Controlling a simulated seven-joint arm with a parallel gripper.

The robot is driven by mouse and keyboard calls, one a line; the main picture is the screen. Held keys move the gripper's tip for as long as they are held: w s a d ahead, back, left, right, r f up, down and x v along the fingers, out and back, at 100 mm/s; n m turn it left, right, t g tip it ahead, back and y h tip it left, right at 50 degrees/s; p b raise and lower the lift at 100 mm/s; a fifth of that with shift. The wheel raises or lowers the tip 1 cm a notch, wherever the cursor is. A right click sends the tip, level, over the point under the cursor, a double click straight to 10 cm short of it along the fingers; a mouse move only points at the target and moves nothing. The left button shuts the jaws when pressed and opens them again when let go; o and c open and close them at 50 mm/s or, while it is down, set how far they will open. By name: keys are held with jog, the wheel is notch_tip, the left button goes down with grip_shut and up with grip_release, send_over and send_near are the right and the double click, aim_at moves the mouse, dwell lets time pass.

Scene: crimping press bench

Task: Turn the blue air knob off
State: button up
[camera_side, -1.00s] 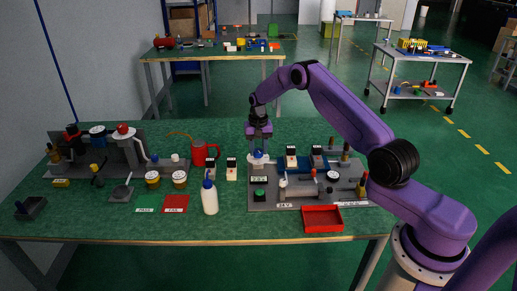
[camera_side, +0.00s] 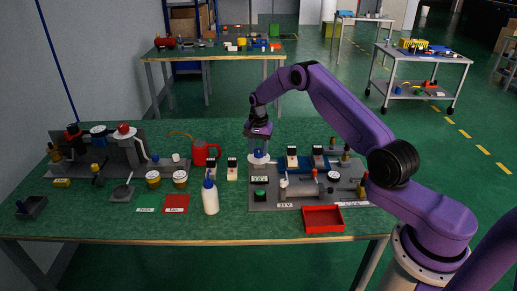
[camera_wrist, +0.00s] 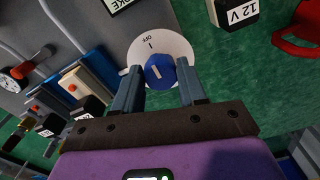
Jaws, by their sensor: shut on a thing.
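The blue air knob (camera_wrist: 160,72) sits on a round white dial plate (camera_wrist: 177,44) in the wrist view. The plate carries an "OFF" label and a short dark mark near its upper edge. A short pale line shows on the knob's face; I cannot tell exactly which mark it points at. My gripper (camera_wrist: 162,78) is shut on the knob, one finger on each side. In the side view the knob (camera_side: 258,154) is at the back left corner of the grey press plate, with my gripper (camera_side: 259,148) coming down on it from above.
A red kettle-like can (camera_side: 202,152) and dark-and-white blocks (camera_side: 232,170) stand left of the knob. A white bottle (camera_side: 210,198) stands in front. The press fixture (camera_side: 310,188) and a red tray (camera_side: 322,219) are to the right and front.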

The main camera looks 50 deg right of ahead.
aim_at(258, 151)
jog(key=o, duration=1.1)
jog(key=shift+c, duration=0.2)
notch_tip(258, 151, up, 18)
jog(key=shift+f, duration=0.25)
